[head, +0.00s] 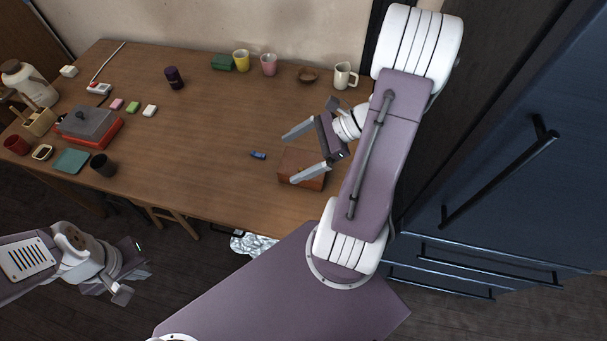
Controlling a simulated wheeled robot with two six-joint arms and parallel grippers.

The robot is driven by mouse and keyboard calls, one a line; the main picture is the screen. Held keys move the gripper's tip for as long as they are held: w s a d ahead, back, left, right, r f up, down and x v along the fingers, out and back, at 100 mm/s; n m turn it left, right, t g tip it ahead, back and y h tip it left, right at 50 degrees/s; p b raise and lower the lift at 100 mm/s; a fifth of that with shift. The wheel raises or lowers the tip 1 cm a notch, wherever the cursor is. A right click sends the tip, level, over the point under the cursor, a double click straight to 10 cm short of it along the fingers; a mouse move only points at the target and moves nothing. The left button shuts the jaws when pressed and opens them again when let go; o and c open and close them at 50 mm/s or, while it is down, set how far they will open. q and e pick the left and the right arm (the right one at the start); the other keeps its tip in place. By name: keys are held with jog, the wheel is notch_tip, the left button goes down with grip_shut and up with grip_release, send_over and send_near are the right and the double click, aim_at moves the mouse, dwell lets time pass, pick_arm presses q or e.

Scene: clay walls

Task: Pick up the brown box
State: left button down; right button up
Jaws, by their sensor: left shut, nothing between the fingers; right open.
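The brown box (289,164) sits on the wooden table near its front right edge, partly hidden by a finger of my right gripper. My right gripper (293,159) is open. One finger lies over the box in the picture and the other is to the upper left of it; I cannot tell whether it touches the box. My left gripper (129,271) is shut and empty, in front of the table at the lower left, far from the box.
The wooden table (200,140) has a clear middle. A small blue item (257,155) lies left of the box. A white mug (344,76), brown bowl (308,75), pink cup (268,64) and yellow cup (241,60) stand at the back. Dark blue cabinets (500,150) stand at right.

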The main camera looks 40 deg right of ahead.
jog(key=s+d+f+m+t+h+b, duration=0.1)
jog(key=s+d+f+m+t+h, duration=0.1)
jog(key=d+m+t, duration=0.55)
jog(key=n+g+b, duration=0.2)
jog(key=g+b, duration=0.1)
send_near(305, 166)
jog(key=w+f, duration=0.1)
jog(key=w+a+f, duration=0.1)
jog(key=w+f, duration=0.1)
jog(key=shift+a+f, duration=0.1)
jog(key=shift+w+a, duration=0.3)
jog(key=b+x, duration=0.1)
jog(key=x, duration=0.5)
jog(key=shift+a+f, duration=0.15)
pick_arm(q)
notch_tip(305, 166, down, 6)
jog(key=shift+r, duration=0.1)
jog(key=shift+s, duration=0.1)
pick_arm(e)
jog(key=shift+c, duration=0.3)
